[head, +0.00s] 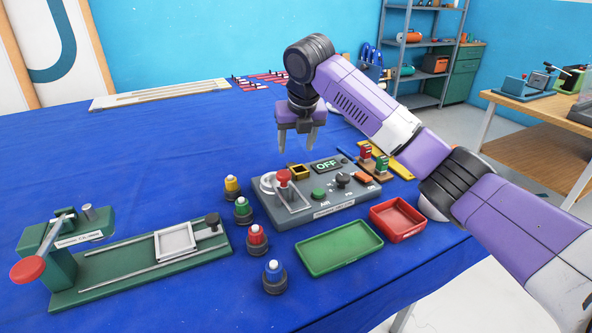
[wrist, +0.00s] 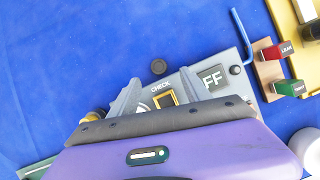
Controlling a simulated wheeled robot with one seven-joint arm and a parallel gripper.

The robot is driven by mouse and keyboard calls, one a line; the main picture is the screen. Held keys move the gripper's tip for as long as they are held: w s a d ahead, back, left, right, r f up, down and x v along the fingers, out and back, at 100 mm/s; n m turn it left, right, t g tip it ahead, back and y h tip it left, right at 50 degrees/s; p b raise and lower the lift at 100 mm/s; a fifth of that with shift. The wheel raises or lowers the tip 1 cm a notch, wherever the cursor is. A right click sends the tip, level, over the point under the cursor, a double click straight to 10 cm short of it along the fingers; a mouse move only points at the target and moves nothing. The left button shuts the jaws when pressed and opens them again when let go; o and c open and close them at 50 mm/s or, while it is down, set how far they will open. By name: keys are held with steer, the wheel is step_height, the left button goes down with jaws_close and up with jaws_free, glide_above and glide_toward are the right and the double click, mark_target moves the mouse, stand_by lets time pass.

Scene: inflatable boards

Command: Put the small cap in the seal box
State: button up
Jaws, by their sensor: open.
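A small open red box (head: 398,219) and a larger green tray (head: 338,248) stand in front of the console. Both look empty. No label shows which is the seal box.
The grey console (head: 325,208) carries a red knob, a yellow square socket and an OFF display. Several coloured valves (head: 256,238) stand left of it. A green slide fixture (head: 150,262) is at the left. Red and green blocks (wrist: 280,70) sit right of the console.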

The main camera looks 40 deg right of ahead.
steer(key=shift+x, duration=3.95)
steer(key=shift+a, duration=0.1)
steer(key=shift+c, duration=0.3)
jaws_close()
